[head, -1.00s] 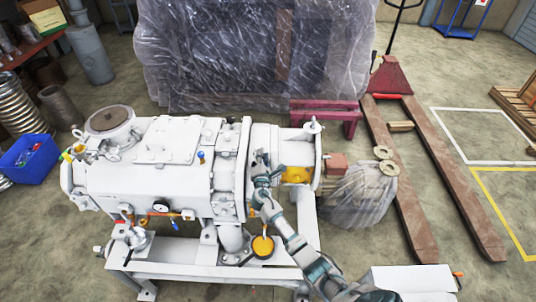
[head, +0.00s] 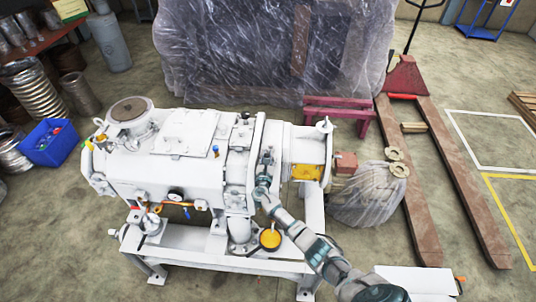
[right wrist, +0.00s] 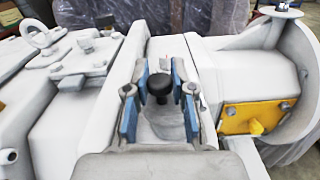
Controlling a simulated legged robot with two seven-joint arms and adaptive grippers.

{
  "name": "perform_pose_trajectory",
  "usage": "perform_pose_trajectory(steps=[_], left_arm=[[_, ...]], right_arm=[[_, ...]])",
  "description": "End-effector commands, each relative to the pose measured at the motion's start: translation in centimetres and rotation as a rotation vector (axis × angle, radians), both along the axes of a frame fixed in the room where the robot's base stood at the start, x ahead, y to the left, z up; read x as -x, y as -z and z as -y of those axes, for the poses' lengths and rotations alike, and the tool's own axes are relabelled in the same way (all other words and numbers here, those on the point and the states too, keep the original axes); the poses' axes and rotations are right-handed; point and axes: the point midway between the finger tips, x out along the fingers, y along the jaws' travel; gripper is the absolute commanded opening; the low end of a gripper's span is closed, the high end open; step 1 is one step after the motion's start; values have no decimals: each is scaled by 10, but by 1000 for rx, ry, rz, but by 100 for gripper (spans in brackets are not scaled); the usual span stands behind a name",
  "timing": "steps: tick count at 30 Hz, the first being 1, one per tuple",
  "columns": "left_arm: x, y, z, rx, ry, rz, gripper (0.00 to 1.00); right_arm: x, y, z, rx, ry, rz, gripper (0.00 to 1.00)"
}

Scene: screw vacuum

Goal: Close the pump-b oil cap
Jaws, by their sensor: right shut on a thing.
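The white pump (head: 180,175) stands on a white frame in the middle of the head view. My right gripper (head: 265,158) reaches over the pump's right part, just right of a raised flange. In the right wrist view my right gripper (right wrist: 158,72) has its two blue-padded fingers on either side of a small black knob-like cap (right wrist: 158,88), on which it is shut. The cap stands upright on the white housing. In the head view the cap is hidden by the gripper. My left gripper is not in view.
The raised white flange (right wrist: 122,85) runs close to the left finger. A yellow plate (right wrist: 255,116) with a knob is to the right. A wrapped bundle (head: 365,195) and a pallet jack (head: 465,215) stand right of the pump. A large wrapped crate (head: 275,50) is behind.

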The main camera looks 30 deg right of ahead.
Motion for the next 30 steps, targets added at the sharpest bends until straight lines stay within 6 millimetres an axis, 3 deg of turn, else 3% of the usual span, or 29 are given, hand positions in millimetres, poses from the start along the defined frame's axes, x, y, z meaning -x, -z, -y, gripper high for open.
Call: perform_pose_trajectory(steps=[22, 23, 25, 30], left_arm=[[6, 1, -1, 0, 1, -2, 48], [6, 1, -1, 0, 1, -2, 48], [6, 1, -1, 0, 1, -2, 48], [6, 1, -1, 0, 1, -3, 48]], right_arm=[[0, 9, -1, 69, 1, -52, 0], [0, 9, -1, 69, 1, -52, 31], [-1, 8, -2, 69, 0, -50, 49], [-1, 5, -2, 69, 1, -46, 49]])
